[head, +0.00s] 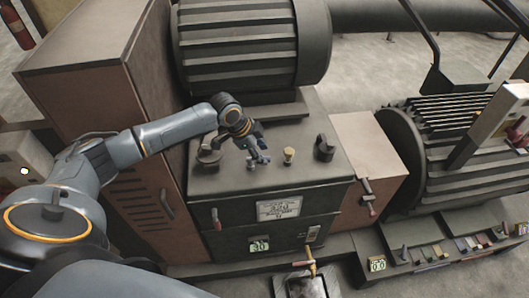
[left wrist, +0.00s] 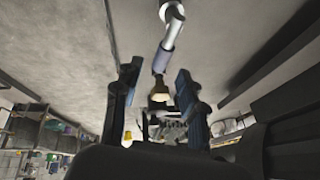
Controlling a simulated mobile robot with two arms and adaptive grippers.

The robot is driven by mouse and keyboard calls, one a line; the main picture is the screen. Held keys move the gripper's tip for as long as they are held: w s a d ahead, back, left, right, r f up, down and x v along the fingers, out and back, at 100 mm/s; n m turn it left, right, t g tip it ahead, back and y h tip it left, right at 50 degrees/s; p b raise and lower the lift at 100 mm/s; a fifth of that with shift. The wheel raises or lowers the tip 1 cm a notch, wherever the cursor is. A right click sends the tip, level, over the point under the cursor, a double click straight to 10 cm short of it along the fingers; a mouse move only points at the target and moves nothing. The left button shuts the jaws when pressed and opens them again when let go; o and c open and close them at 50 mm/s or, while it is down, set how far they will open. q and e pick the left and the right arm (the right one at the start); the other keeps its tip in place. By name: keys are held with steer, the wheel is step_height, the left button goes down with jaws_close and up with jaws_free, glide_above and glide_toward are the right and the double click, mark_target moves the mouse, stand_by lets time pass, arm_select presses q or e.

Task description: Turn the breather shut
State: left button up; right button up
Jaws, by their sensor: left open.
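The breather looks to be the small brass-coloured fitting (head: 289,155) standing upright on top of the dark machine housing (head: 240,180) in the head view. My left gripper (head: 258,161) is above the housing top, just left of the fitting and apart from it in the picture. Its fingers are open with nothing held. In the left wrist view my two fingers (left wrist: 157,95) are spread, and a brass-coloured piece (left wrist: 159,94) shows in the gap between them. I cannot tell its exact distance. My right gripper is out of view.
Dark lifting lugs stand on the housing, one at the right (head: 324,148), one behind my left wrist (head: 209,154). A ribbed motor (head: 240,45) rises behind. A brown cabinet (head: 110,70) stands left. A lever (head: 311,262) and tray sit in front.

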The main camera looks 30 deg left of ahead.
arm_select(q)
steer(key=shift+x, duration=1.35)
jaws_close()
